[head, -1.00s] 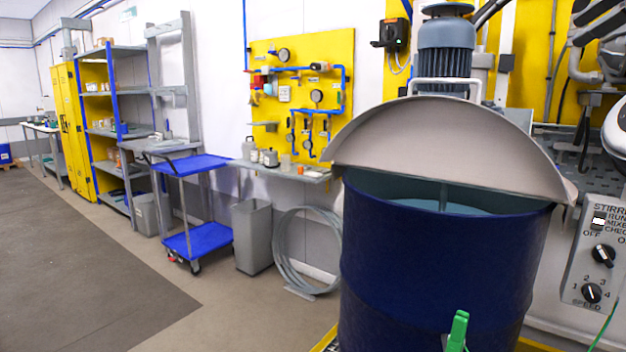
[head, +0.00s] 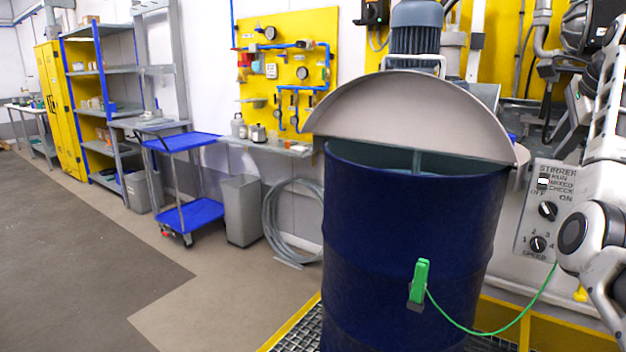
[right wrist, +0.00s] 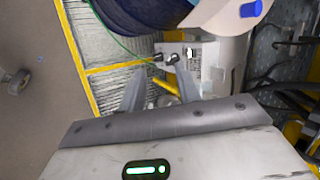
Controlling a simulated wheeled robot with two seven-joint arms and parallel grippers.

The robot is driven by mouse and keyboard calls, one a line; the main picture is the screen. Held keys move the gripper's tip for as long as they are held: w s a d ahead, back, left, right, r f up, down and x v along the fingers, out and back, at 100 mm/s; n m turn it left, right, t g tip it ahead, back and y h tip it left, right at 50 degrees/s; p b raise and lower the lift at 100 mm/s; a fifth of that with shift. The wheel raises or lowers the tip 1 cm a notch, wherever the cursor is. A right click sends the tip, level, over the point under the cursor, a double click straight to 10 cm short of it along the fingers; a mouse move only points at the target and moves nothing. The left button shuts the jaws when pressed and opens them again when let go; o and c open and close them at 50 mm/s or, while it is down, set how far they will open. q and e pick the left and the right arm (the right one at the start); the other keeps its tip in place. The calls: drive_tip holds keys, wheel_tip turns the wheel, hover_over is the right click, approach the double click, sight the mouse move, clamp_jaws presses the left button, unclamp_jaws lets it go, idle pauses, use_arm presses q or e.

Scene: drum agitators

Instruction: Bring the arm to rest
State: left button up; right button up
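My right arm comes in along the right edge of the head view, beside the control panel (head: 546,209), and its fingertips cannot be made out there. In the right wrist view my right gripper (right wrist: 160,74) is open, its two grey fingers apart with nothing held between them. Past the fingers show the panel with its knobs (right wrist: 176,52), the dark blue drum (right wrist: 135,14) and part of the pale lid (right wrist: 218,17). In the head view the blue drum (head: 400,235) stands under a half-round grey lid (head: 415,115) that is tilted up. My left gripper is not in view.
A green clamp (head: 420,281) sits on the drum's front, its green cable (head: 490,333) looping right. A motor (head: 416,35) stands above the drum. A blue cart (head: 190,213) and grey bin (head: 241,210) stand left. The floor at front left is clear.

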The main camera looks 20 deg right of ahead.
drive_tip(key=s+d+f+n+g+h, duration=0.2)
drive_tip(key=s+f+g+h, duration=0.15)
drive_tip(key=s+f, duration=0.45)
drive_tip(key=s+d+f+n+g+h, duration=0.1)
drive_tip(key=s+f+n+g+h, duration=0.2)
drive_tip(key=f, duration=1)
drive_tip(key=s+d+f+g+h, duration=0.15)
drive_tip(key=s+f+g, duration=0.35)
drive_tip(key=f, duration=0.5)
drive_tip(key=w+d+n+t, duration=0.1)
drive_tip(key=w+n+t, duration=0.9)
drive_tip(key=w+n, duration=0.1)
drive_tip(key=w+a+r+n+t+y, duration=0.4)
drive_tip(key=w+a+r+n+t, duration=0.35)
drive_tip(key=w+n+t, duration=0.5)
drive_tip(key=s+a+f+n+g+y, duration=0.1)
drive_tip(key=s+a+f+g+y, duration=0.15)
drive_tip(key=s+a+f, duration=0.65)
drive_tip(key=s+a+f+n+g+y, duration=0.2)
drive_tip(key=a+f+y, duration=0.2)
drive_tip(key=a+f, duration=0.9)
drive_tip(key=s+a+f+m+g+y, duration=0.2)
drive_tip(key=s+a+f+m+y, duration=0.1)
drive_tip(key=s+a, duration=1.3)
drive_tip(key=a, duration=0.3)
drive_tip(key=shift+s+a, duration=0.25)
drive_tip(key=shift+a, duration=0.15)
